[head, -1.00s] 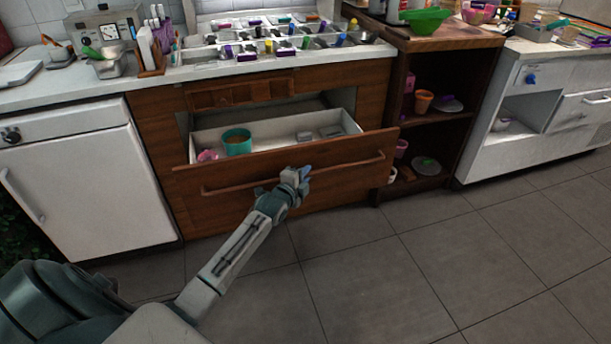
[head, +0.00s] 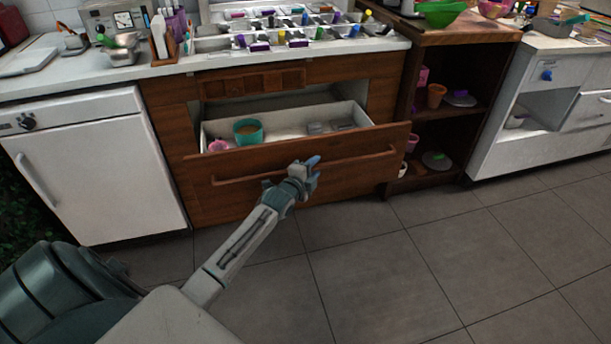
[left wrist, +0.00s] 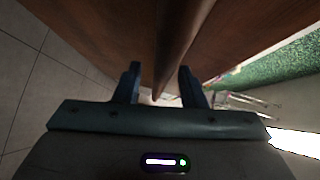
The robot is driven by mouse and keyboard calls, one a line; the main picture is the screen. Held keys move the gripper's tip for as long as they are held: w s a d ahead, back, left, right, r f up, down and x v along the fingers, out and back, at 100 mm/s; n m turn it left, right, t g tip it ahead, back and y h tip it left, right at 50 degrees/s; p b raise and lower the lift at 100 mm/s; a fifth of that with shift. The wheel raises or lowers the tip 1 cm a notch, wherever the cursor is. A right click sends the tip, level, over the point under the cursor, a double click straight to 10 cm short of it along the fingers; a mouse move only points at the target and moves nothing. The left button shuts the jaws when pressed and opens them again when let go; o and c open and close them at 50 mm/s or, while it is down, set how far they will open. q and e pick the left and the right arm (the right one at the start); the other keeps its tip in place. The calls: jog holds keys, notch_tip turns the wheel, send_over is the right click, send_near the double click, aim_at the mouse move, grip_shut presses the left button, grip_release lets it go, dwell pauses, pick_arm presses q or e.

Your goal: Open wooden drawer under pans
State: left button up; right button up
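The wooden drawer (head: 235,190) under the metal pans (head: 292,38) is pulled out, with its white inside showing. It holds a teal cup (head: 248,132), a pink item (head: 218,146) and small grey items at the right. A long wooden bar handle (head: 355,160) runs across its front. My left gripper (head: 312,165) is at the right half of this handle. In the left wrist view the two fingers of my left gripper (left wrist: 160,85) are apart, with the handle (left wrist: 178,45) passing between them and a gap beside it. My right gripper is not in view.
A white cabinet (head: 90,170) stands left of the drawer. A dark wooden shelf unit (head: 460,120) with cups stands close at the right, then a white unit (head: 560,140). The grey tiled floor (head: 430,260) in front is clear.

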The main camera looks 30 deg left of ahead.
pick_arm(q)
jog(key=s+r+p, duration=0.1)
jog(key=s, duration=0.8)
jog(key=shift+s+d+r, duration=0.25)
jog(key=shift+s+d, duration=0.05)
jog(key=shift+d, duration=0.05)
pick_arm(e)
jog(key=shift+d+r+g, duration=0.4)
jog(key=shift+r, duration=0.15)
